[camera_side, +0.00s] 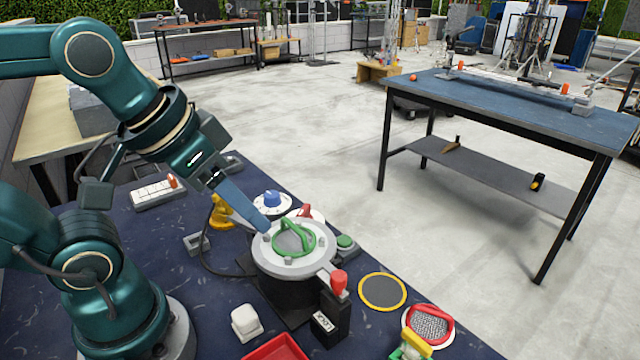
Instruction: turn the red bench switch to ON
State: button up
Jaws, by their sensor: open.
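A red knob (305,211) on a pale round base shows just behind the round grey pot (292,262), which partly hides it. A second red handle (339,281) tops a black box (328,318) with a small white label, at the pot's front right. I cannot tell for sure which of the two is the bench switch, nor read an ON mark. My gripper (261,226) is open and points down to the right. Its blue fingers end at the left rim of the pot in the picture, left of both red parts. No object shows between the fingers.
The pot has a green handle (295,237). A blue knob (272,198) on a white dial and a green button (345,242) stand nearby. A white block (245,322), red tray (275,349), yellow-rimmed disc (382,291) and red-rimmed mesh (428,325) lie in front on the dark bench.

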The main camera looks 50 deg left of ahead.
jog(key=w+a+r+n+g, duration=0.1)
jog(key=w+a+r+n, duration=0.2)
jog(key=w, duration=0.5)
jog(key=n+g, duration=0.2)
jog(key=g, duration=0.2)
send_over(304, 208)
jog(key=d, duration=0.2)
notch_tip(304, 208, down, 8)
jog(key=f, duration=0.1)
jog(key=shift+n+g, duration=0.3)
jog(key=shift+g, duration=0.1)
jog(key=f, duration=0.2)
jog(key=a+f, duration=0.1)
jog(key=f, duration=0.4)
jog(key=shift+s+a+f, duration=0.1)
jog(key=shift+a+f, duration=0.3)
jog(key=shift+f, duration=0.7)
grip_shut()
